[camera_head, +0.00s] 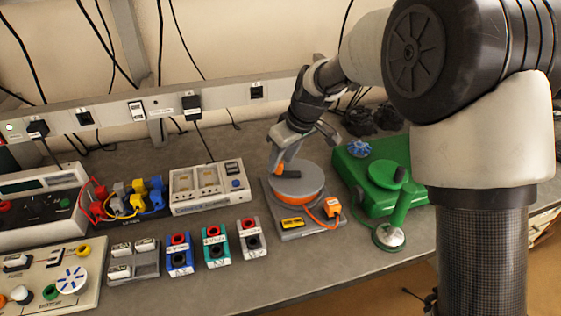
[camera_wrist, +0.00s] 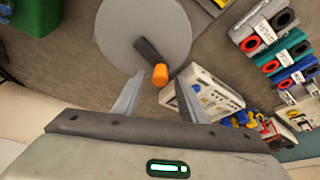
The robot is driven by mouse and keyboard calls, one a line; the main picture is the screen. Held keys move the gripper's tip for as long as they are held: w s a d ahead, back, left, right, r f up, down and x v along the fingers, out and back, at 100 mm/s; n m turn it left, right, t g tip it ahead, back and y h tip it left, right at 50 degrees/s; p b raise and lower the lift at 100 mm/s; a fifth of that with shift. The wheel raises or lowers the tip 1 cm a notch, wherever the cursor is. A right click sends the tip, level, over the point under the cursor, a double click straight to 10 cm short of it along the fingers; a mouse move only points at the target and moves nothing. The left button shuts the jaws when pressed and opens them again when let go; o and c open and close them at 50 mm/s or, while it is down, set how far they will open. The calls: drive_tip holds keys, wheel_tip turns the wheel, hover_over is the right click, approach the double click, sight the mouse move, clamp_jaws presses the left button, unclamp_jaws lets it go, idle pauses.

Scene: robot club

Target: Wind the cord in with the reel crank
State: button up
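The cord reel (camera_head: 298,182) has a grey top disc over an orange drum on a grey base. Its dark crank arm (camera_head: 288,175) ends in an orange knob (camera_head: 277,168). In the wrist view the disc (camera_wrist: 125,30), the crank arm (camera_wrist: 149,52) and the orange knob (camera_wrist: 160,74) show clearly. The orange cord (camera_head: 318,220) leads to an orange plug (camera_head: 332,208) at the base's right front. My gripper (camera_head: 281,157) is at the knob. In the wrist view my gripper (camera_wrist: 160,82) is open, with the knob between its fingertips and gaps on both sides.
A green machine (camera_head: 375,180) with a crank-like top stands close right of the reel. Blue, teal and grey terminal blocks (camera_head: 215,247) stand to the front left. A white instrument (camera_head: 208,186) is left of the reel. A wall rail with sockets (camera_head: 192,102) runs behind.

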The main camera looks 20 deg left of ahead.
drive_tip(key=shift+w+a+f, duration=0.15)
drive_tip(key=shift+a+f, duration=0.05)
drive_tip(key=shift+f, duration=0.3)
clamp_jaws()
drive_tip(key=shift+w+a+m+t+h+p, duration=0.1)
drive_tip(key=shift+w+m+t+h+p, duration=0.15)
drive_tip(key=shift+m, duration=0.45)
drive_tip(key=shift+w+a+m+t+h+p, duration=0.15)
drive_tip(key=shift+w+m, duration=0.1)
drive_tip(key=shift+m, duration=0.45)
drive_tip(key=shift+w+d+m+t, duration=0.15)
drive_tip(key=shift+w+m+t, duration=0.25)
drive_tip(key=shift+m, duration=0.7)
unclamp_jaws()
